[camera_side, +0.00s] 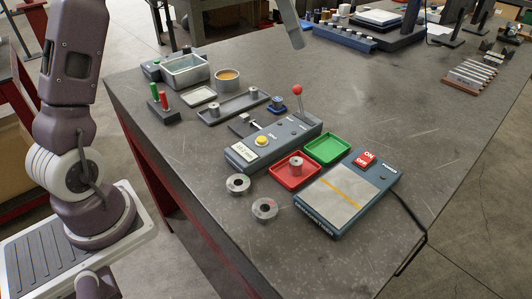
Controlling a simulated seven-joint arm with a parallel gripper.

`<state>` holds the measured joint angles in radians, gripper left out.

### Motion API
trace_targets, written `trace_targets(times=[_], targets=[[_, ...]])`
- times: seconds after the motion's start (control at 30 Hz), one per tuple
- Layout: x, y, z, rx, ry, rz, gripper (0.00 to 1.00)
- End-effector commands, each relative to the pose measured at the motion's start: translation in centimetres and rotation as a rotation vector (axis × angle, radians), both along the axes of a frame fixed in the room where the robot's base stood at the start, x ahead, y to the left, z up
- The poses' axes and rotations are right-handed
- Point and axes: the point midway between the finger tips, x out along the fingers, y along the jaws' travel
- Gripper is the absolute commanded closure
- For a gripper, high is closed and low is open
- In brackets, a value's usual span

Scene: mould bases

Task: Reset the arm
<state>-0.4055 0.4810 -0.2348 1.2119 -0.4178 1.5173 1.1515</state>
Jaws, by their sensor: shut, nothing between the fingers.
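My gripper (297,40) shows only as a slender grey tip reaching in from the top edge, above the far part of the table. Its fingers are together with nothing between them, and the rest of it is out of frame. Below it on the table is a blue-grey control box (275,140) with a yellow button and a red-knobbed lever (298,91). A red tray (284,183) holds a grey metal cylinder (296,166). An empty green tray (329,148) sits beside it. The gripper is apart from all of these.
A flat device (347,197) with a red ON/OFF switch (364,159) stands at the right. Two grey rings (238,184) (264,209) lie near the front-left edge. The table's right side is largely clear.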

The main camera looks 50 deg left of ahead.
Motion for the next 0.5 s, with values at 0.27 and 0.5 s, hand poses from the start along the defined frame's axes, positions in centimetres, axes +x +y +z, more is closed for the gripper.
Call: trace_targets(times=[0.27, 0.5], targets=[[-18.3, -2.2, -0.4, 0.307, -0.047, 0.617, 1.0], [-27.3, -0.4, -5.6, 0.247, -0.152, 0.943, 1.0]])
